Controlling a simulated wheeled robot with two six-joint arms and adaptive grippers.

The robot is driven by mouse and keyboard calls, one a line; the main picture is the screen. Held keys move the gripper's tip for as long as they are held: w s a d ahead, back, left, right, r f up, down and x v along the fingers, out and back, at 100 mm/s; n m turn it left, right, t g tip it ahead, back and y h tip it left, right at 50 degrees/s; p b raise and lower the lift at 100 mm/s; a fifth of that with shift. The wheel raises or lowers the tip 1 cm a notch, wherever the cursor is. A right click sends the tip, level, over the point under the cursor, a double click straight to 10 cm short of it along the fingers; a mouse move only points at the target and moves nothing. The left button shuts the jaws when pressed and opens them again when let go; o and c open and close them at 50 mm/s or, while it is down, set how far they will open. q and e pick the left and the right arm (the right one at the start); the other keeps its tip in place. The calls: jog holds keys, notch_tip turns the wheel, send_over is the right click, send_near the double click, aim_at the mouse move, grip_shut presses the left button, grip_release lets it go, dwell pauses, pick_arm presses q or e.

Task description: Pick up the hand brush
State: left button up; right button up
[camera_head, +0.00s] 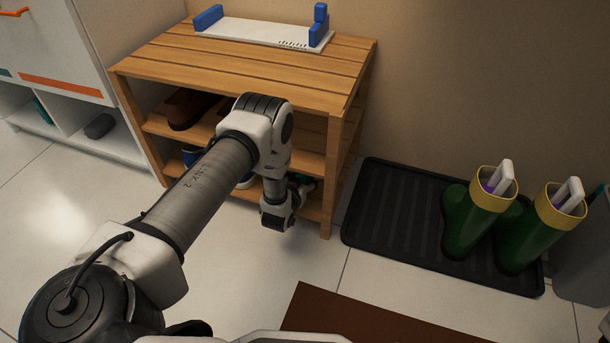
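I cannot make out a hand brush in the head view. My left arm comes in from the lower left, and its wrist hangs at the front right of the wooden shoe rack (345,110). Small dark parts beside the wrist, at the lower shelf opening, seem to be my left gripper (303,183). Its fingers are mostly hidden by the wrist and the shadow, so I cannot see whether it holds anything. The arm also hides much of the rack's shelves. My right gripper is not in view.
A white board with blue ends (260,34) lies on the rack. Brown shoes (186,107) sit on its upper shelf. Green boots (468,222) stand on a black tray (395,215) at right. A grey bin (582,262) is at the right edge. A brown mat (350,315) lies in front.

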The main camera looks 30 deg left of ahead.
pick_arm(q)
jog(key=shift+s+d+r+p, duration=0.1)
jog(key=shift+s+r+p, duration=0.05)
jog(key=shift+r+p, duration=0.9)
jog(key=shift+s+d+r+p, duration=0.1)
jog(key=shift+s+r+p, duration=0.05)
jog(key=shift+r+p, duration=0.9)
jog(key=s+d+p, duration=0.7)
jog(key=s, duration=0.6)
jog(key=shift+s+d+r, duration=0.15)
jog(key=shift+s+r, duration=0.1)
jog(key=shift+r, duration=0.1)
